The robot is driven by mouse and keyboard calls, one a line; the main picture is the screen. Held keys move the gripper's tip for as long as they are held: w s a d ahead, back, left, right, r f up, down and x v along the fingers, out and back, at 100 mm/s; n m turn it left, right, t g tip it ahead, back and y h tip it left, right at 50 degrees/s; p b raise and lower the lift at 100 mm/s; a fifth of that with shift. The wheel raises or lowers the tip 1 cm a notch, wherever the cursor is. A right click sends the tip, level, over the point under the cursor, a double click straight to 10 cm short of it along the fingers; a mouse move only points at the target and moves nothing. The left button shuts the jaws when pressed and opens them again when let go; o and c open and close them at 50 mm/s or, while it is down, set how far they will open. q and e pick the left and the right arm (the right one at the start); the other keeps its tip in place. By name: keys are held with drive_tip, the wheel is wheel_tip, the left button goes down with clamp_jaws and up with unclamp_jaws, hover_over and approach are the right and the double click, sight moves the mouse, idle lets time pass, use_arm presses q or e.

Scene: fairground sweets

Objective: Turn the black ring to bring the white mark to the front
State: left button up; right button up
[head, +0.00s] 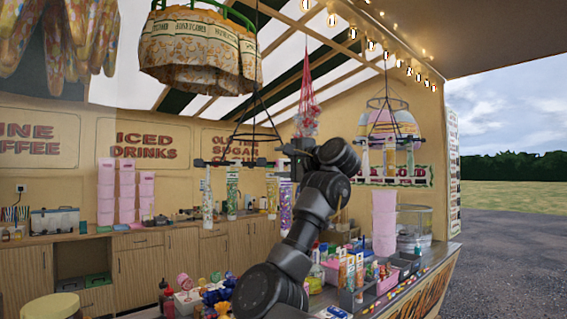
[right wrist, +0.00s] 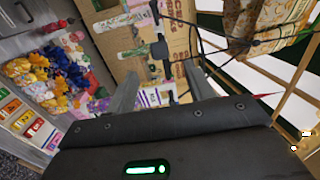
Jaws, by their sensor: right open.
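The black ring (head: 235,163) hangs level on black cords from the ceiling, seen nearly edge-on in the head view. Clear tubes of sweets (head: 207,200) hang from it. I cannot make out the white mark on it. My right gripper (head: 291,152) is at the ring's right side, partly hidden by my own wrist. In the right wrist view its two fingers are spread, with a black part of the ring (right wrist: 158,49) beyond and between them. I cannot tell whether they touch it. My left gripper is not in view.
A second hanging rack (head: 395,180) is to the right, and a patterned bunting drum (head: 200,55) hangs above. A red net bag (head: 307,105) hangs behind my wrist. The counter below is crowded with bottles, plush toys and pink containers (head: 384,222).

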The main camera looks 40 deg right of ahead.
sight(265, 161)
drive_tip(key=w+p, duration=0.5)
drive_tip(key=w, duration=0.2)
drive_tip(key=shift+w+d+r, duration=0.1)
drive_tip(key=shift+w, duration=0.3)
drive_tip(key=shift+w+p, duration=0.5)
drive_tip(key=shift+w, duration=0.45)
drive_tip(key=c, duration=0.7)
drive_tip(key=shift+s+d, duration=0.1)
